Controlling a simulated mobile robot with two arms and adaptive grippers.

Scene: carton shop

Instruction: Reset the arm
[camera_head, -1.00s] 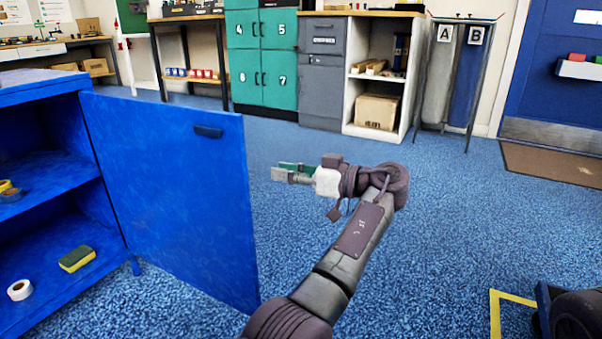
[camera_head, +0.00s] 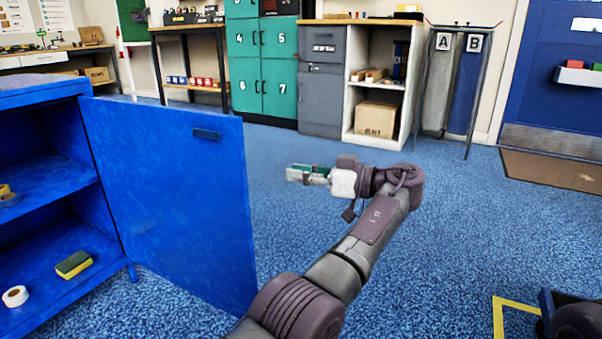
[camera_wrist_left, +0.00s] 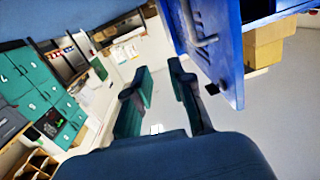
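My left arm reaches up from the bottom of the head view, bent at the wrist. Its gripper (camera_head: 300,174) points left, in the air over the blue floor, to the right of the open blue cabinet door (camera_head: 178,190). In the left wrist view the two green-padded fingers (camera_wrist_left: 161,75) stand apart with nothing between them, so the gripper is open and empty. A blue panel with a metal handle (camera_wrist_left: 205,40) shows beyond the fingers, at the upper right there. My right gripper is not in view.
The blue cabinet (camera_head: 60,190) stands open at the left, with a sponge (camera_head: 74,264) and a white tape roll (camera_head: 15,296) inside. Green lockers (camera_head: 262,65), a shelf with a carton (camera_head: 375,118) and a stand marked A and B are at the back.

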